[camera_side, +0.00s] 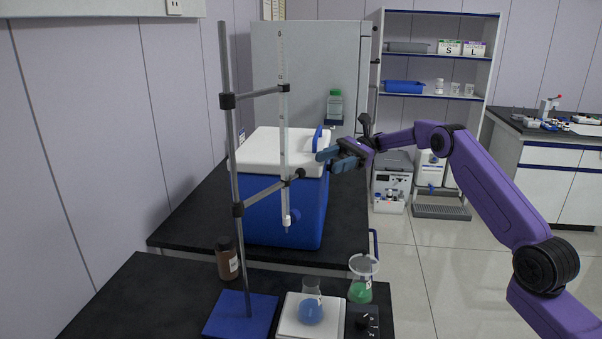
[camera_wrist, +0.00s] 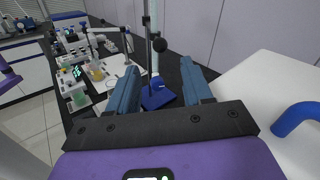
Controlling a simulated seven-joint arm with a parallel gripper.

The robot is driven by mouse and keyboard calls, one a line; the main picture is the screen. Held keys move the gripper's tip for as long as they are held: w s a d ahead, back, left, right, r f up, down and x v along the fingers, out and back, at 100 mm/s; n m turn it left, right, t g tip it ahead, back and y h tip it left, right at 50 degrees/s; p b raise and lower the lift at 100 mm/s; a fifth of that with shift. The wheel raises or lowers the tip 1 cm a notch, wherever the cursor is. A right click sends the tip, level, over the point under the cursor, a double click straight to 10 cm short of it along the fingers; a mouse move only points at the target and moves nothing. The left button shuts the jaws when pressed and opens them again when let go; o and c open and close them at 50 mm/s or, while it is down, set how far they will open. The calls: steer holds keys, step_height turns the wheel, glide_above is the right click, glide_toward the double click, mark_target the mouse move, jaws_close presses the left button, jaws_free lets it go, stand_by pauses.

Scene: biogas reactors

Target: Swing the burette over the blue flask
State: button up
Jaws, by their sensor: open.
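The burette (camera_side: 283,130) is a clear, upright graduated tube held by two clamp arms (camera_side: 262,193) on a stand rod (camera_side: 230,150) with a blue base (camera_side: 240,316). In the side view its tip hangs above and left of the blue flask (camera_side: 311,306), which stands on a white plate (camera_side: 293,330). My gripper (camera_side: 320,155) is open and empty, right of the burette, near the lower clamp's height. In the wrist view the fingers (camera_wrist: 158,66) are apart; the stand, a black clamp knob (camera_wrist: 159,45) and the blue base (camera_wrist: 155,97) show between and beyond them.
A blue cooler with a white lid (camera_side: 262,140) stands behind the burette. A green flask (camera_side: 361,288) stands right of the blue one, near a black knob (camera_side: 361,322). A brown bottle (camera_side: 227,260) is left. The right-hand floor is open.

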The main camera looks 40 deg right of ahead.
mark_target(301, 172)
steer(key=a, duration=0.7)
steer(key=s+a, duration=0.1)
steer(key=a, duration=0.2)
steer(key=shift+a, duration=0.25)
jaws_close()
